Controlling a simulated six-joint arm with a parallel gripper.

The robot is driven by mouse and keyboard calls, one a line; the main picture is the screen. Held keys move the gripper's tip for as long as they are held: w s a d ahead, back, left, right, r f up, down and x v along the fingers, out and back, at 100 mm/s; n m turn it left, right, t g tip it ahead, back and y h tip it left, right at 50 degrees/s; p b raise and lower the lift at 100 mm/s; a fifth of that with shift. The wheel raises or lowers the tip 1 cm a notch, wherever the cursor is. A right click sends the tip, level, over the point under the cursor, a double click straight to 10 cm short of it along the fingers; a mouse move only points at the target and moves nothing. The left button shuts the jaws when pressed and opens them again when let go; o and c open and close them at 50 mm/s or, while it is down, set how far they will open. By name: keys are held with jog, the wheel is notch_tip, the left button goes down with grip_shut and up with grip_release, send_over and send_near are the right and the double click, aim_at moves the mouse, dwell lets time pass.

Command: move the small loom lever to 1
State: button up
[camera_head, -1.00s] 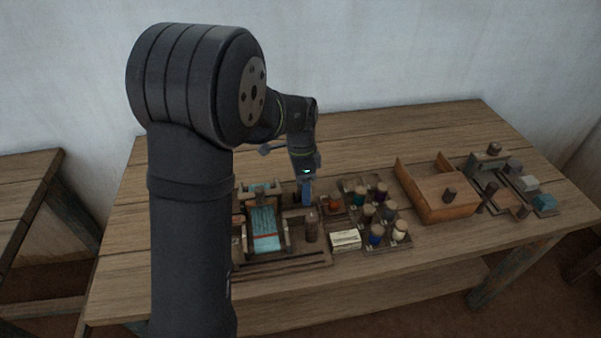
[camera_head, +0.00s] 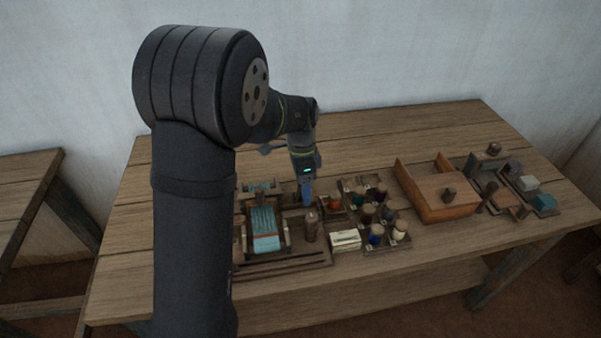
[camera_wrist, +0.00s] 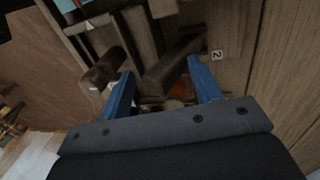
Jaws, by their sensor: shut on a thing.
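My gripper (camera_wrist: 160,68) has its two blue fingers either side of a dark brown wooden lever (camera_wrist: 172,66) in the wrist view, and is shut on it. The lever lies slantwise between the fingertips. A small plate with the number 2 (camera_wrist: 216,54) is just right of the right fingertip; no 1 mark is readable. In the head view my gripper (camera_head: 306,191) points down at the right side of the small loom (camera_head: 285,236), which carries turquoise cloth (camera_head: 264,225). The lever cannot be made out there.
A dark upright peg (camera_head: 311,229) stands close in front of my gripper. A rack of several coloured spools (camera_head: 376,236) and a white labelled block (camera_head: 345,240) are to the right, then an open wooden box (camera_head: 437,207). The table's back is clear.

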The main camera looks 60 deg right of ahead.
jog(key=shift+s+a+f, duration=0.2)
jog(key=shift+a+f, duration=0.1)
jog(key=shift+a, duration=0.05)
jog(key=shift+w+d+r, duration=0.1)
jog(key=shift+r, duration=1.6)
jog(key=shift+w+d+r, duration=0.1)
jog(key=shift+r, duration=1.6)
jog(key=shift+f, duration=0.1)
jog(key=shift+f, duration=1.75)
jog(key=o, duration=1.2)
jog(key=s+a+r+t+h, duration=0.2)
jog(key=s+a+r, duration=0.1)
jog(key=r, duration=0.5)
jog(key=s+a+r+t+h, duration=0.3)
jog(key=r, duration=0.6)
jog(key=x, duration=1)
